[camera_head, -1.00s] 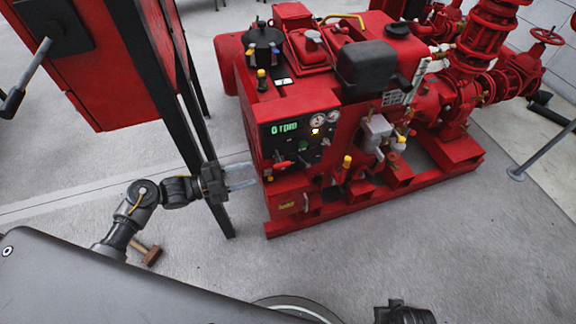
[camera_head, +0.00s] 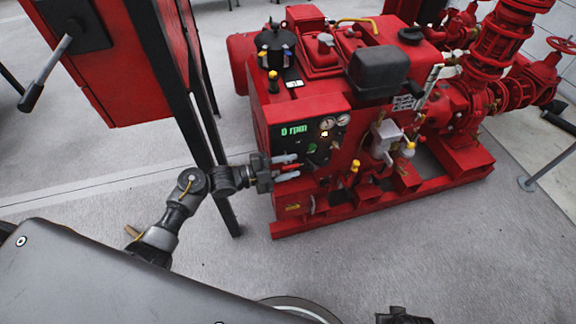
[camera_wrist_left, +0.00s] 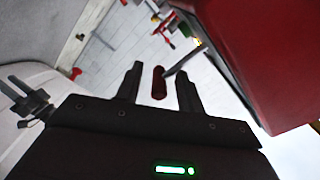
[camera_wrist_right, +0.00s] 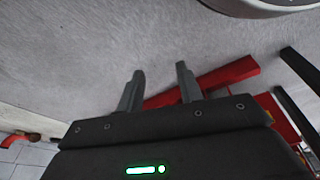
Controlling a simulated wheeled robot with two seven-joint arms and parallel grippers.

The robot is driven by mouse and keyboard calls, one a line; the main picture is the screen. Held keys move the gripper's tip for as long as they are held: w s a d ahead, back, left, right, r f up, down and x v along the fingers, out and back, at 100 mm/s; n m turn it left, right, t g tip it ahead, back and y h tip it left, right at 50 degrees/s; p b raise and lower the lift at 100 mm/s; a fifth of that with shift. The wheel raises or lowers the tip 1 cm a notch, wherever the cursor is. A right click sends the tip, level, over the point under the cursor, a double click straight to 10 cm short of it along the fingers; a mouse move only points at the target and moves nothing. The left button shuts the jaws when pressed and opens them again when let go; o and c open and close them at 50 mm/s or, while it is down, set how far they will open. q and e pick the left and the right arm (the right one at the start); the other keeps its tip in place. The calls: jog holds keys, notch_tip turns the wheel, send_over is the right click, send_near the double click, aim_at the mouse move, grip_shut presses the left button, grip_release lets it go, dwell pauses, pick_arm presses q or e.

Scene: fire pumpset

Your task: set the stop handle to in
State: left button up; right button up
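The stop handle, with a red grip (camera_head: 290,167), is at the lower left of the pump set's control panel (camera_head: 318,136). In the left wrist view the red grip (camera_wrist_left: 159,84) hangs on a dark arm from the red housing. My left gripper (camera_head: 287,168) is at the panel, its two fingers apart. In its wrist view (camera_wrist_left: 158,85) the grip lies between the fingers, with gaps on both sides; I cannot tell its exact depth. My right gripper (camera_wrist_right: 159,80) is open and empty over grey floor; only a dark part of it shows at the head view's bottom edge.
The panel shows "0 rpm" on a green display (camera_head: 294,130), with gauges (camera_head: 327,123) beside it. A red cabinet (camera_head: 125,85) on black posts (camera_head: 205,140) stands close to my left arm. Pipes and valves (camera_head: 490,80) fill the right. The front floor is clear.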

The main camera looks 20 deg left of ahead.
pick_arm(q)
grip_shut()
